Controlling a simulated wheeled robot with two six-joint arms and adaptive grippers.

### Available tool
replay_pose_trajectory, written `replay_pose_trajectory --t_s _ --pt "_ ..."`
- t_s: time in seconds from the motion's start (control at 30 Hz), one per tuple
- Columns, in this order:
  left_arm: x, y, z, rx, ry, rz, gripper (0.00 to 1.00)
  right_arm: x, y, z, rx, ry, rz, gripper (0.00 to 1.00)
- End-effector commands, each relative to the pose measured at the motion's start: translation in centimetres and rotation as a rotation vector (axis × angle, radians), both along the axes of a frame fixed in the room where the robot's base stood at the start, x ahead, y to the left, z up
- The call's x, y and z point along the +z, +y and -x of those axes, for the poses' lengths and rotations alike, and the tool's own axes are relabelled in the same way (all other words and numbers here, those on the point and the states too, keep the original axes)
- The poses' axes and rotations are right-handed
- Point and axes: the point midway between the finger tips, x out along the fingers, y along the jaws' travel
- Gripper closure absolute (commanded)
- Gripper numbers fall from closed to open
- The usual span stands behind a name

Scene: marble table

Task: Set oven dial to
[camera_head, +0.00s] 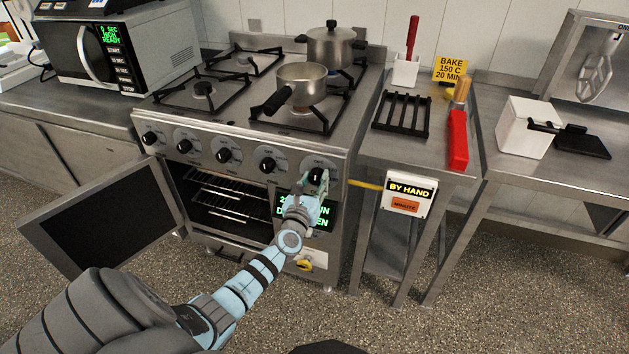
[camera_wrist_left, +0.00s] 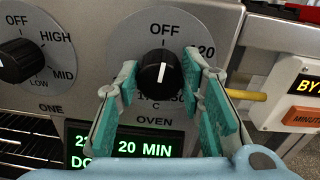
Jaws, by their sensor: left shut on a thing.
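The oven dial (camera_wrist_left: 158,72) is a black knob with a white pointer line on a round grey plate above the word OVEN. In the head view the dial (camera_head: 317,177) is the rightmost knob on the stove front. My left gripper (camera_head: 312,192) reaches it from below. In the left wrist view the teal finger pads of this gripper (camera_wrist_left: 163,82) are shut on the dial, one on each side. My right gripper is not in view.
The oven door (camera_head: 105,218) hangs open at the left. A green-lettered display (camera_wrist_left: 135,145) under the dial is partly covered by my fingers. A yellow sign (camera_head: 450,69) reads BAKE 150 C 20 MIN. A BY HAND box (camera_head: 409,194) is at the right.

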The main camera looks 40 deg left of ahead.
Motion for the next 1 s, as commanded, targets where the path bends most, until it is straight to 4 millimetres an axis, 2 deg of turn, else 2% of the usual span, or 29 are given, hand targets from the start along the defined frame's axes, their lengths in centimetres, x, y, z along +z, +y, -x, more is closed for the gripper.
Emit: replay_pose_trajectory --t_s 0.27,1.0 --pt "-0.07 -0.07 -0.01 0.000 0.068 -0.191 0.93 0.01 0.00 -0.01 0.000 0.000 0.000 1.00" --pt "-0.25 -0.23 -0.05 0.000 0.300 -0.855 0.93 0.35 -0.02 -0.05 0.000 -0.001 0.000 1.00"
